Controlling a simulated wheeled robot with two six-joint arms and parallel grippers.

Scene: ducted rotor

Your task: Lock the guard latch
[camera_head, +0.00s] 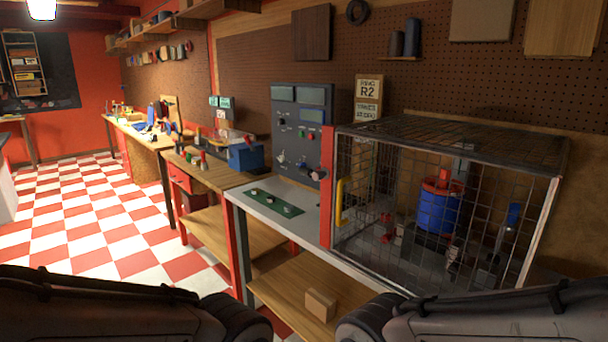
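A wire-mesh guard cage (540,185) stands on the right part of the grey bench. A red post (326,188) forms its left front edge, with a yellow handle (341,202) beside it. Small red parts (386,220) show near the front mesh; I cannot tell whether one is the latch or how it is set. Inside the cage is a blue cylinder with a red top (438,208). My two dark arms show at the bottom left and bottom right. Neither gripper is in view.
A grey control panel (301,120) with knobs and buttons stands left of the cage. A green strip (272,204) with small parts lies on the grey benchtop (300,222). A cardboard box (320,304) sits on the lower shelf. Checkered floor (90,235) is open at left.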

